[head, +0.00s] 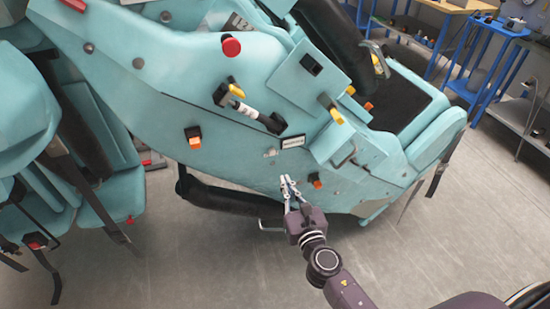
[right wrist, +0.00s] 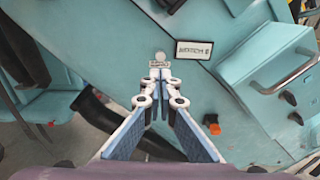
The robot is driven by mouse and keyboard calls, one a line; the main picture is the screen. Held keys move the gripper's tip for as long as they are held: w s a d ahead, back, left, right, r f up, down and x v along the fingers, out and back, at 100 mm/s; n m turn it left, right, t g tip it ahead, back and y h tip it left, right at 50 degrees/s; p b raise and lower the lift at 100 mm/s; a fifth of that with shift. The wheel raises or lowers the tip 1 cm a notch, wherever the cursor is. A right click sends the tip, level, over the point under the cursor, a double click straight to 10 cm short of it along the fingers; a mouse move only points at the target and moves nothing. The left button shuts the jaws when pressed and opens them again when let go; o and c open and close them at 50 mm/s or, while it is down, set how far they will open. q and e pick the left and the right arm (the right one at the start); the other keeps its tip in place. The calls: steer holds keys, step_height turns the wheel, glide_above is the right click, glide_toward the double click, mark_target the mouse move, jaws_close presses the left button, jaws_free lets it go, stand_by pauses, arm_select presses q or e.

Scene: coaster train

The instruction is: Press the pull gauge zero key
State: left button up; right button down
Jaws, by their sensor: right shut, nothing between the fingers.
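My right gripper (head: 290,182) is shut and empty, its fingers pointing up at the lower side of the teal coaster car (head: 190,75). In the right wrist view its fingertips (right wrist: 160,76) meet just below a small pale round fitting (right wrist: 160,57) on the car's side. A white label plate (head: 293,142) with dark lettering is above and right of that fitting; it also shows in the right wrist view (right wrist: 193,49). A white and black cylindrical device (head: 250,111) is fixed to the panel. I cannot tell which part is the pull gauge or its zero key.
A red round knob (head: 231,47), yellow handles (head: 236,90) and orange-tipped fittings (head: 194,139) stick out from the car. A boxy cover with a metal handle (head: 346,158) is right of the label.

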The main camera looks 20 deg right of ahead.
mark_target(273, 153)
steer(key=w, duration=1.1)
steer(key=shift+d+f, duration=0.1)
steer(key=shift+f, duration=0.3)
steer(key=shift+w, duration=0.15)
